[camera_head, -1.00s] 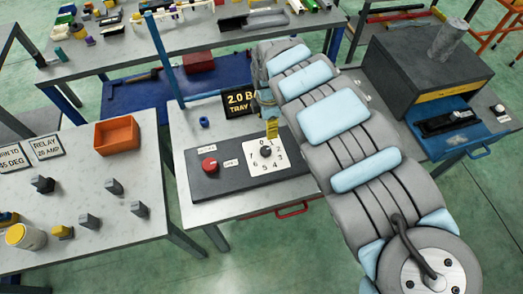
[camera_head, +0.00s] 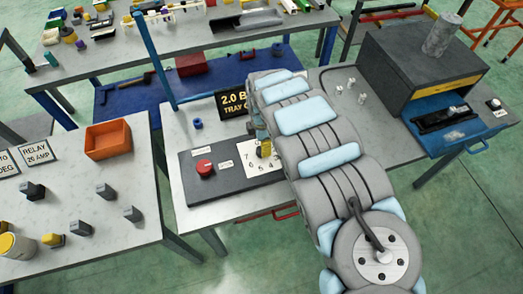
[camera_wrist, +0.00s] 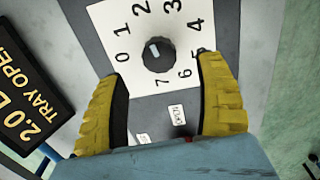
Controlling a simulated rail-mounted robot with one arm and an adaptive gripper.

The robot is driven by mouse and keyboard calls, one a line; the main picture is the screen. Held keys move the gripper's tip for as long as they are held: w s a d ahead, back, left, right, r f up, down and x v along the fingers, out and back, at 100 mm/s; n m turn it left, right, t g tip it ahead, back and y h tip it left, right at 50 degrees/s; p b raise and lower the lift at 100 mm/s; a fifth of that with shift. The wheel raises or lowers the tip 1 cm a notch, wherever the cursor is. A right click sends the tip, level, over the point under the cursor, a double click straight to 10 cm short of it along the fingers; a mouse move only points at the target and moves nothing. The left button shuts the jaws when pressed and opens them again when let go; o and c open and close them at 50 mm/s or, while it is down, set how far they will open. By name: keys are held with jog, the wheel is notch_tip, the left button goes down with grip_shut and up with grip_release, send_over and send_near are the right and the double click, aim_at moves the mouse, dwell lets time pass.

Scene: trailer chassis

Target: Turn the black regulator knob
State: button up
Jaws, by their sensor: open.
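The black regulator knob (camera_wrist: 158,54) sits in the middle of a white dial plate (camera_wrist: 103,16) numbered 0 to 7. Its pale mark points roughly toward the 1 and 2 side. My gripper (camera_wrist: 165,88) is open in the wrist view, its two yellow fingers spread over the lower dial edge. The knob shows beyond and between their tips, with nothing held. In the head view my arm and gripper (camera_head: 262,138) come down over the dial plate (camera_head: 247,160) and hide its right part. The knob is mostly hidden there. I cannot tell the fingers' height above the panel.
A red button (camera_head: 204,168) sits left of the dial on the dark panel (camera_head: 215,186). A "2.0 BAR" sign (camera_head: 232,104) stands behind it. A grey box (camera_head: 420,60) with a blue drawer (camera_head: 458,143) is at right. An orange bin (camera_head: 108,139) sits on the left table.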

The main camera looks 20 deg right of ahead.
jog(key=shift+w+f, duration=0.1)
jog(key=shift+f, duration=2.65)
jog(key=c, duration=1.2)
